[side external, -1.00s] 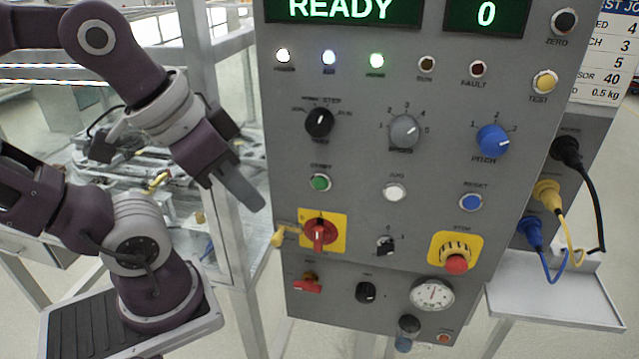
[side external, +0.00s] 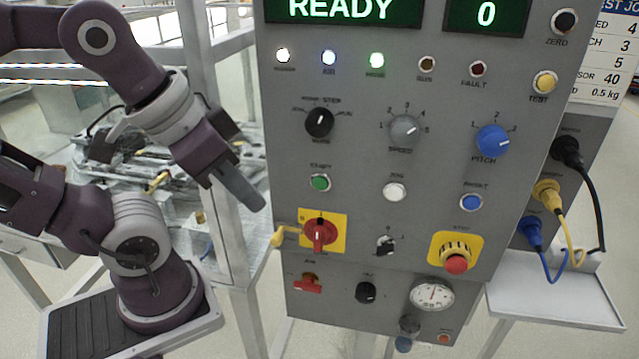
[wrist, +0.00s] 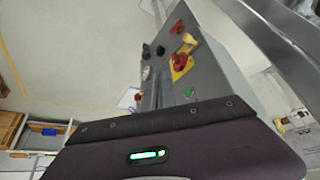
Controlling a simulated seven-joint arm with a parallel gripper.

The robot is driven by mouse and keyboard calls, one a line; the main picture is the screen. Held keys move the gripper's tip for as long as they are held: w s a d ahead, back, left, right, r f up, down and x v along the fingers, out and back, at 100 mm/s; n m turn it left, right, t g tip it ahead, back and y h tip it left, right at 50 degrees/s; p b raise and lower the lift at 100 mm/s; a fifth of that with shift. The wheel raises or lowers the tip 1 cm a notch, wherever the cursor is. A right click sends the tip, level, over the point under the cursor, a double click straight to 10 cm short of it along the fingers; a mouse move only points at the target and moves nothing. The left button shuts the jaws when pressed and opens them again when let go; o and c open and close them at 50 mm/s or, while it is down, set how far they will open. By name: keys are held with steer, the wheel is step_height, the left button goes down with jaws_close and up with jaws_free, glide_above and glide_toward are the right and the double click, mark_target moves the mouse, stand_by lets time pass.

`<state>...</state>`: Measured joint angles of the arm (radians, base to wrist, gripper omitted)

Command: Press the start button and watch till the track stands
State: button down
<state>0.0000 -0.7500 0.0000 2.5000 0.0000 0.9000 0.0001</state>
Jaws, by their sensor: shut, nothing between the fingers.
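The green start button (side external: 320,182) sits on the left part of the grey control panel (side external: 350,205). It also shows in the wrist view (wrist: 189,92). My gripper (side external: 258,203) is shut and empty, left of the panel and apart from the button, a little lower in the picture. The display (side external: 343,10) reads READY and the counter (side external: 486,14) reads 0. The run lamp (side external: 426,64) and the fault lamp (side external: 478,69) are dark. The track itself is not clearly seen.
A red rotary switch on a yellow plate (side external: 322,232) lies below the start button. A red stop button (side external: 456,264) is at the lower right. Knobs, a white jog button (side external: 395,192) and a blue reset button (side external: 471,202) share the panel. Cables hang at the right.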

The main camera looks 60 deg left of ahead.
mark_target(320, 183)
steer(key=w+d+f+m+y, duration=0.2)
steer(key=f+m+y, duration=0.1)
steer(key=m, duration=0.6)
steer(key=w+d+f+m+g+y, duration=0.1)
steer(key=m+y, duration=0.4)
steer(key=m, duration=0.5)
steer(key=shift+w+d+f+m, duration=0.3)
steer(key=shift+w+d+f, duration=0.5)
steer(key=shift+w+f, duration=0.25)
steer(key=shift+w+r, duration=0.1)
steer(key=shift+w+a, duration=3.05)
steer(key=shift+a, duration=0.1)
steer(key=shift+w, duration=0.1)
steer(key=shift+w+a, duration=0.2)
steer(key=shift+a, duration=0.1)
